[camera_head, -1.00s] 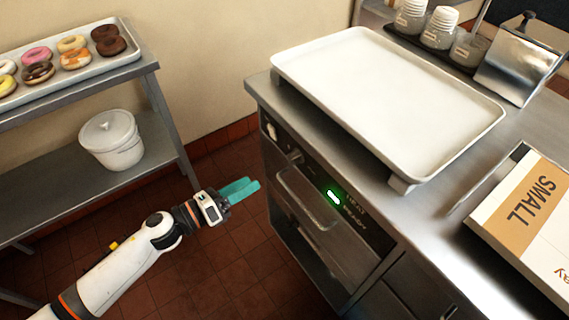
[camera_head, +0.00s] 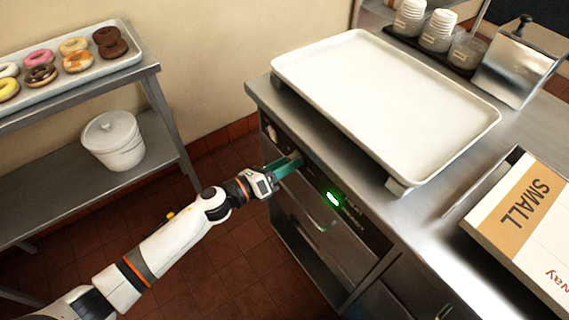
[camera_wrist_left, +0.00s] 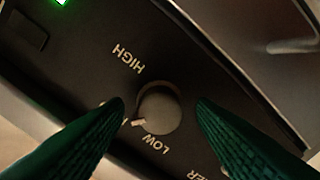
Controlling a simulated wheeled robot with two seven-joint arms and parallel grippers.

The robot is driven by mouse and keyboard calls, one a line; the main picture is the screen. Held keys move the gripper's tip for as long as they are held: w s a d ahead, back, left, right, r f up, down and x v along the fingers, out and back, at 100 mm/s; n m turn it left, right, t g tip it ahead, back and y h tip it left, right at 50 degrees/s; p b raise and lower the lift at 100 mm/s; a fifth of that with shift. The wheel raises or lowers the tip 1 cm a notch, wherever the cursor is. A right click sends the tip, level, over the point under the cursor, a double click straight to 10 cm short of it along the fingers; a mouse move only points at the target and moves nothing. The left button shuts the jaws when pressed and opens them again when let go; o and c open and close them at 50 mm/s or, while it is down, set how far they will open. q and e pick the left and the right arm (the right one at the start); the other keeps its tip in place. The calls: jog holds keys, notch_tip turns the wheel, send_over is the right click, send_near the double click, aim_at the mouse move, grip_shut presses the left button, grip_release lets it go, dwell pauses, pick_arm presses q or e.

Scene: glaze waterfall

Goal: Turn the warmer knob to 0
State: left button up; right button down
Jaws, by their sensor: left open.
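The warmer knob (camera_wrist_left: 160,108) is a round grey dial on the dark panel in the left wrist view. It sits between HIGH and LOW lettering, with a pale mark at its lower left edge near LOW. My left gripper (camera_wrist_left: 161,104) is open, with one green finger on each side of the knob and a gap visible on both sides. In the head view the left gripper (camera_head: 285,167) is at the front panel of the warmer (camera_head: 325,215) and hides the knob. The 0 marking cannot be made out; the left finger covers some lettering. My right gripper is not in view.
A green display (camera_head: 333,198) is lit on the panel, with a drawer handle below it. A white tray (camera_head: 385,95) lies on the counter above. A box marked SMALL (camera_head: 525,215) is at right. A donut shelf (camera_head: 75,115) stands at left; floor between is clear.

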pick_arm(q)
jog(key=shift+c, duration=0.5)
jog(key=c, duration=0.9)
jog(key=shift+o, duration=0.2)
